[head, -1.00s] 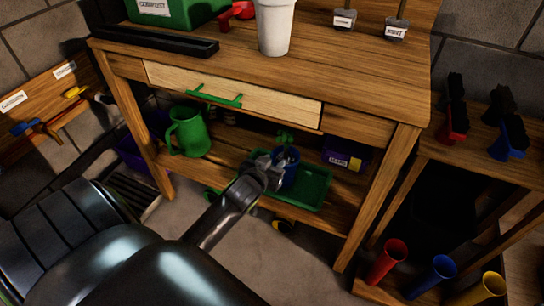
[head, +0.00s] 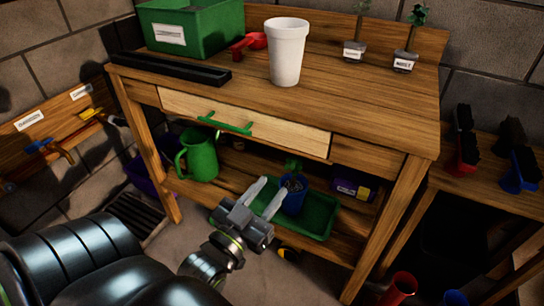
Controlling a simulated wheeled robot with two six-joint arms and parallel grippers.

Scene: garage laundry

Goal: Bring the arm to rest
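My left gripper (head: 265,197) is in front of the bench's lower shelf in the head view. Its two pale fingers are spread apart with nothing between them. A blue pot (head: 293,196) with dark contents stands upright in a green tray (head: 322,220) on that shelf, just right of the fingertips. The gripper appears apart from the pot. My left arm (head: 130,260) comes in from the lower left. My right gripper is not in view.
The wooden bench (head: 360,110) carries a white cup (head: 288,52), a green bin (head: 192,28) and two labelled seedling pots. A green jug (head: 199,155) stands on the lower shelf. A side shelf (head: 445,180) holds brushes at right. Floor shows in front of the bench.

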